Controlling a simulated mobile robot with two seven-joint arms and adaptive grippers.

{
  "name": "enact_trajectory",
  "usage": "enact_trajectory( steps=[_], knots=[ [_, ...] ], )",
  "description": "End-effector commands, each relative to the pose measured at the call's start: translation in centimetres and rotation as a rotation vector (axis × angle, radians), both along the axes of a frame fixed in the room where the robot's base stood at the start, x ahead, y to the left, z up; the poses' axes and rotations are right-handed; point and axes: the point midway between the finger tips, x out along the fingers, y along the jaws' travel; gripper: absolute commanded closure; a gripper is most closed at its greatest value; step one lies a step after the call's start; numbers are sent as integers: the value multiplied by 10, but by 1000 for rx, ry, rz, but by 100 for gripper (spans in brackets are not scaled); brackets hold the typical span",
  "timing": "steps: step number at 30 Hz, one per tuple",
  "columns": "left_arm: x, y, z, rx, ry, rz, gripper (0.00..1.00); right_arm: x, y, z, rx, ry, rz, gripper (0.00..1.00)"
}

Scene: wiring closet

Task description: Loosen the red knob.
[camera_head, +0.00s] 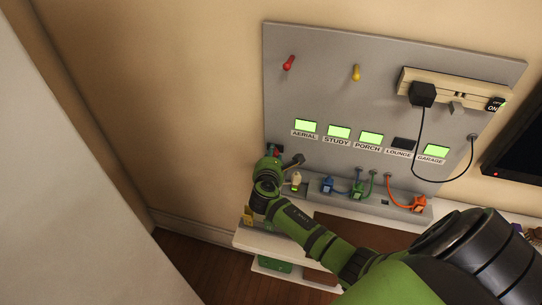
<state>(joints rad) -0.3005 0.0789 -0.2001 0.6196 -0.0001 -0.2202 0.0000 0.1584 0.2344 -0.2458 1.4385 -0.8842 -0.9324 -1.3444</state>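A grey panel (320,95) is on the wall. A small red knob-like piece (289,62) sticks out near its upper left. Another small red part (277,149) shows at the panel's lower left, beside my gripper and mostly hidden by it. I cannot tell which one is the red knob. My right arm reaches in from the lower right, and its gripper (283,157) is at the panel's lower left edge, close to or touching the lower red part. Its fingers are too small and covered to tell whether they are open. My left gripper is not in view.
A yellow piece (356,72) is right of the upper red one. A power strip (450,90) holds a black plug (422,94) with a hanging cable. Labelled green displays (340,132) line the panel. Blue, green and orange cable plugs (419,203) sit on the ledge below.

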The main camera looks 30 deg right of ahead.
Motion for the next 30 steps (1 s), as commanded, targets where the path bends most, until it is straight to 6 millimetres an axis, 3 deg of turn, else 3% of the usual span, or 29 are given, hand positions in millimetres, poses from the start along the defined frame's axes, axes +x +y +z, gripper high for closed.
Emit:
enact_trajectory(
  steps=[13, 30],
  knots=[
    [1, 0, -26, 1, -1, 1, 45, -3, -5, -4, 200, -238, -6, 99],
    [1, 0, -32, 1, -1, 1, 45, -3, -4, -3, 261, -307, -6, 99]
  ],
)
